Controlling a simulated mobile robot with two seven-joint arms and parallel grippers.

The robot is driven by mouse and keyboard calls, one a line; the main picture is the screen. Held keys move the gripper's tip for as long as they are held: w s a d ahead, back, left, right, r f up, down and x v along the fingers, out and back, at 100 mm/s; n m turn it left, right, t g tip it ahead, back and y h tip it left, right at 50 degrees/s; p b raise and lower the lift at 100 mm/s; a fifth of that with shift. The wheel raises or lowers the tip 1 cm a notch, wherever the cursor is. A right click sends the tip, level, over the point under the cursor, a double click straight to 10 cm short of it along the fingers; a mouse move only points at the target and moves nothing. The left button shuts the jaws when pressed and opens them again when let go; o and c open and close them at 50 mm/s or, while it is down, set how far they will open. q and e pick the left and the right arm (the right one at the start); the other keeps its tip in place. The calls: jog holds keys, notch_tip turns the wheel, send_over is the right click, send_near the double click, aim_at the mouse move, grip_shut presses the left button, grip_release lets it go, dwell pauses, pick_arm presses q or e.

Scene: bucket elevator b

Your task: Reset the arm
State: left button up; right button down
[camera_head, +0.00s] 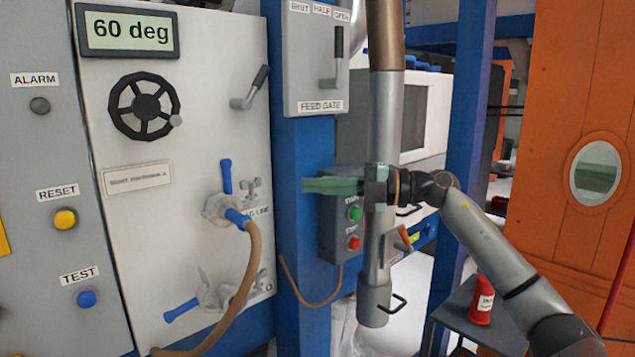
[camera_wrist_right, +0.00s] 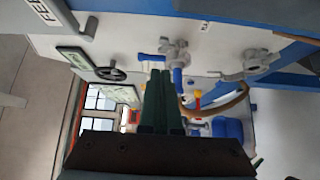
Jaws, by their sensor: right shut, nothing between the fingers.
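My right gripper (camera_head: 308,186) has green fingers and is shut with nothing between them. It points left in the head view, in front of the blue post and just in front of a grey box with a green button (camera_head: 354,213) and a red button (camera_head: 354,243). My right arm comes in from the lower right. In the right wrist view the shut green fingers (camera_wrist_right: 160,78) point toward the panel with the blue-handled valve. My left gripper is out of view.
A white panel (camera_head: 150,225) carries a 60 deg display (camera_head: 128,33), a black handwheel (camera_head: 143,106) and a hose (camera_head: 250,275). A feed gate lever box (camera_head: 315,75) hangs above my gripper. A vertical pipe (camera_head: 385,110) stands close by. A red can (camera_head: 481,300) sits at lower right.

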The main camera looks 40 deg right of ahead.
jog(key=shift+s+d, duration=0.1)
jog(key=shift+s, duration=0.15)
